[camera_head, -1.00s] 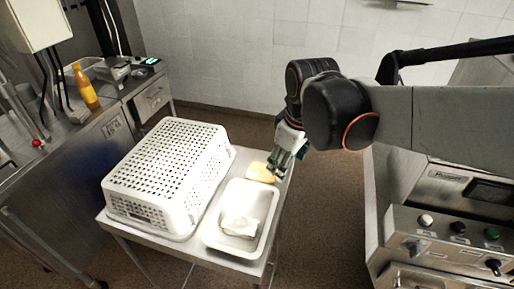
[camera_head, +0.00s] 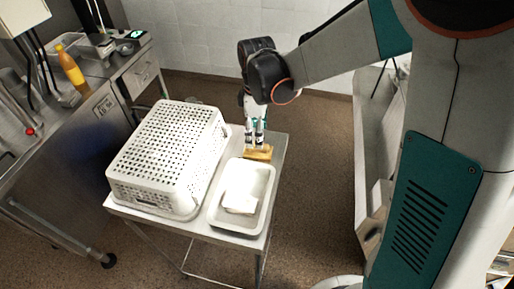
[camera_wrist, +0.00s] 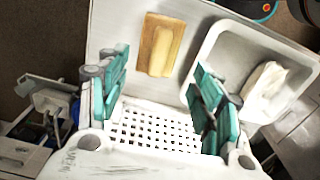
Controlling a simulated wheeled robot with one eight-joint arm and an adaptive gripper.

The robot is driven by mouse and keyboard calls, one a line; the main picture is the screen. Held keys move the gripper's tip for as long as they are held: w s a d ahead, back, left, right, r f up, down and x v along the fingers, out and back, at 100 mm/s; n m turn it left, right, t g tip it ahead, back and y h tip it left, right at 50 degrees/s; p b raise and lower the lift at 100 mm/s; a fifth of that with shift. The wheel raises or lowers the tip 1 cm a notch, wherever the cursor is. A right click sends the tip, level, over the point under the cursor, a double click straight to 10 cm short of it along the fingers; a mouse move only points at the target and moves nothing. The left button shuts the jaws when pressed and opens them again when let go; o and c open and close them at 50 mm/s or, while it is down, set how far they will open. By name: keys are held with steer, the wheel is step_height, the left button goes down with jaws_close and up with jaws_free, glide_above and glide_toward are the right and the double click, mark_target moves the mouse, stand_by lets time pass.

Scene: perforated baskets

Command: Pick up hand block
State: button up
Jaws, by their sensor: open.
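The hand block (camera_head: 258,154) is a yellow-tan flat block with a raised grip along its middle. It lies on the metal table (camera_head: 228,236), behind the white tray and right of the white basket. It also shows in the wrist view (camera_wrist: 158,46), near the top centre. My gripper (camera_head: 254,139) is open, with its fingers pointing down above the block. In the wrist view the teal fingers (camera_wrist: 160,80) stand apart with nothing between them, and the block lies beyond their tips. In the head view the fingers overlap the block's back edge; I cannot tell if they touch it.
A perforated white basket (camera_head: 170,150) stands upside down at the left of the table. A white tray (camera_head: 263,205) with a pale item (camera_head: 240,203) lies in front of the block. A counter with an orange bottle (camera_head: 70,68) is further left.

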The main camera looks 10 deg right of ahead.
step_height(320, 180, down, 8)
steer(key=shift+w+d+r+b, duration=0.1)
steer(key=shift+d+r+b, duration=0.1)
steer(key=shift+b, duration=0.6)
steer(key=c, duration=0.9)
